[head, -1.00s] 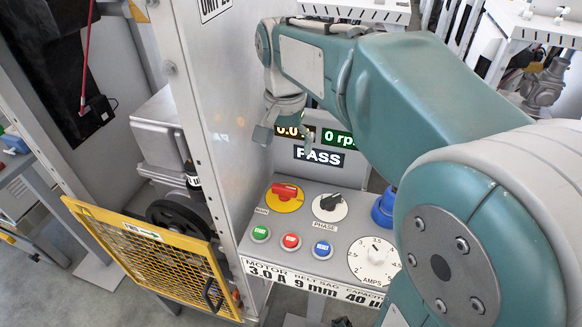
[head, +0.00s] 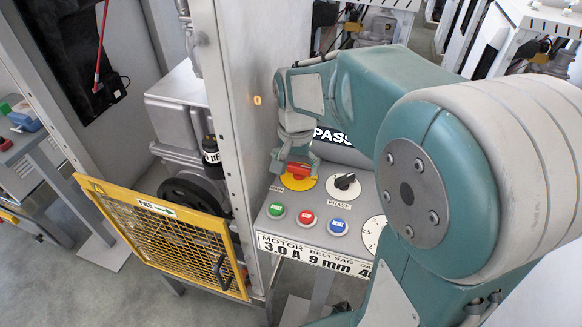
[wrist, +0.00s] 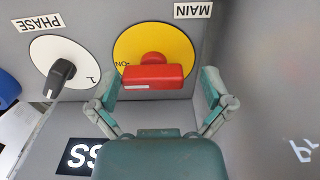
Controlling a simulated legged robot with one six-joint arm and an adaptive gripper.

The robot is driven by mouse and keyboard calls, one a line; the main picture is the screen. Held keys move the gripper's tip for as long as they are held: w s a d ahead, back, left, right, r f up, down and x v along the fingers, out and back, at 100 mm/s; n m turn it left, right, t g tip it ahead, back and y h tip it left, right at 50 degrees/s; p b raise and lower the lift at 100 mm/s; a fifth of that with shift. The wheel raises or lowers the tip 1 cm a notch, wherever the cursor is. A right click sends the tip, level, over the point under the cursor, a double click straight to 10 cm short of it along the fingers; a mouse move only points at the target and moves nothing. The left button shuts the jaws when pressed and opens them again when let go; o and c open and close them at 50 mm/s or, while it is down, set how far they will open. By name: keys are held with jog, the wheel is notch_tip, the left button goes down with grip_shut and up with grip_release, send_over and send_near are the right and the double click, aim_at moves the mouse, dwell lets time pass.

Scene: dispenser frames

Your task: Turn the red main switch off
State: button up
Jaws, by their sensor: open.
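The red main switch (wrist: 152,76) sits on a round yellow plate (wrist: 128,46) under a MAIN label (wrist: 193,10) in the wrist view. Its bar lies across the picture, and the word ON shows at the plate's left edge. My gripper (wrist: 163,90) is open, with one finger on each side of the red bar's ends. I cannot tell whether the fingers touch it. In the head view my gripper (head: 294,162) is over the red switch (head: 297,172) and partly covers it.
The black PHASE switch (head: 345,181) is just right of the main switch. Green (head: 276,211), red (head: 307,217) and blue (head: 338,227) buttons and an AMPS dial (head: 374,233) are in front. A grey upright panel (head: 235,80) stands close on the left, beside an open yellow mesh guard (head: 170,238).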

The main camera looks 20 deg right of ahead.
jog(key=shift+d, duration=0.6)
jog(key=c, duration=1)
jog(key=shift+o, duration=0.2)
jog(key=shift+a, duration=0.1)
